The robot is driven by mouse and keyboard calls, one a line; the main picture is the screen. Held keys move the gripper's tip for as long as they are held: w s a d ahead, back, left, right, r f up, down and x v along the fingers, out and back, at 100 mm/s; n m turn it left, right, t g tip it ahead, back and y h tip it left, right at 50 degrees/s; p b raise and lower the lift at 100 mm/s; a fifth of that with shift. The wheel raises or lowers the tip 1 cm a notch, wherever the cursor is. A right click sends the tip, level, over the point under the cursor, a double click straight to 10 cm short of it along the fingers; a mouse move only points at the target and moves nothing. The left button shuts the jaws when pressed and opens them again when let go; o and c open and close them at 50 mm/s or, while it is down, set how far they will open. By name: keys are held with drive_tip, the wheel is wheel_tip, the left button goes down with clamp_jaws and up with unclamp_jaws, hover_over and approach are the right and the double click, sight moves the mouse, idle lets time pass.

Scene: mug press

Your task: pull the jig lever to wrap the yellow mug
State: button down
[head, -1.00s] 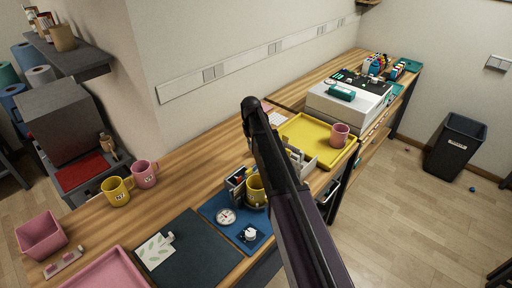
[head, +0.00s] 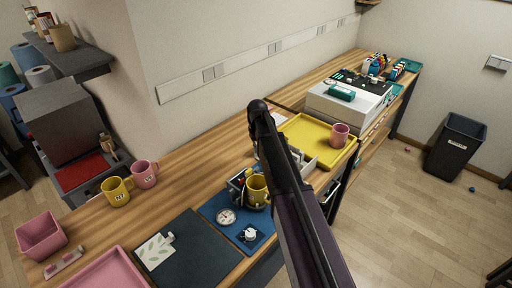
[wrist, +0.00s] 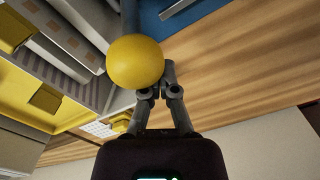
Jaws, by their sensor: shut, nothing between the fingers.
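The jig (head: 238,184) stands on a blue mat (head: 212,207) on the wooden bench, with a yellow mug (head: 257,190) in it. In the wrist view a round yellow knob (wrist: 135,62) shows large, on what looks like the grey jig lever (wrist: 130,18). My gripper (wrist: 159,80) is shut and empty, its fingertips right beside the knob and partly overlapped by it. I cannot tell whether they touch it. In the head view my gripper is hidden behind my arm, and the lever is not clear.
A dial (head: 226,216) and a small white-topped device (head: 250,234) share the blue mat. A yellow tray (head: 303,130) with a pink mug (head: 339,135) lies beyond. Another yellow mug (head: 117,191) and a pink mug (head: 145,174) stand left. Bench between them and the jig is clear.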

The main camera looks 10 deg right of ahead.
drive_tip(key=s+d, duration=0.5)
drive_tip(key=s, duration=0.2)
drive_tip(key=shift+s+d, duration=0.2)
drive_tip(key=shift+s, duration=0.1)
idle(1.8)
drive_tip(key=shift+r, duration=0.15)
wheel_tip(320, 180, up, 7)
drive_tip(key=w+p, duration=0.1)
drive_tip(key=p, duration=0.6)
drive_tip(key=shift+a, duration=0.35)
idle(0.5)
drive_tip(key=s+a, duration=0.3)
drive_tip(key=s, duration=0.7)
drive_tip(key=s+a+m, duration=0.1)
drive_tip(key=s+a, duration=0.2)
drive_tip(key=s, duration=0.7)
drive_tip(key=shift+a, duration=0.35)
idle(0.8)
